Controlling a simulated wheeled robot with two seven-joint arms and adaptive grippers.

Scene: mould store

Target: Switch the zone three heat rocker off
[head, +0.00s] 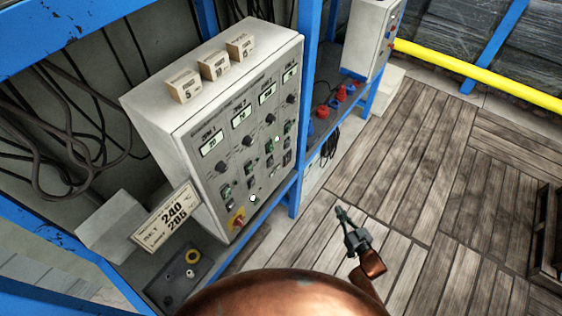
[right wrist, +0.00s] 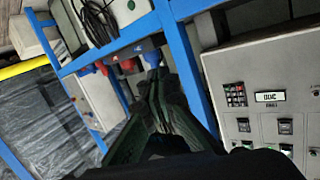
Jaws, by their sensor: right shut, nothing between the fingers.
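The heat control box (head: 215,120) is a pale cabinet with zone columns of display, knob and rocker switches. The zone three display (head: 267,95) and knob (head: 270,118) sit in the third column, with small dark rockers (head: 270,146) below. The rocker's position is too small to tell. My right gripper (head: 341,212) is shut and empty, right of the box and apart from it, above the wooden floor. In the right wrist view its fingers (right wrist: 157,82) are together, with part of the box (right wrist: 225,65) at right. My left gripper is not in view.
A second cabinet (head: 368,40) and red and blue plugs (head: 340,95) are behind. The wooden floor (head: 440,130) is open.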

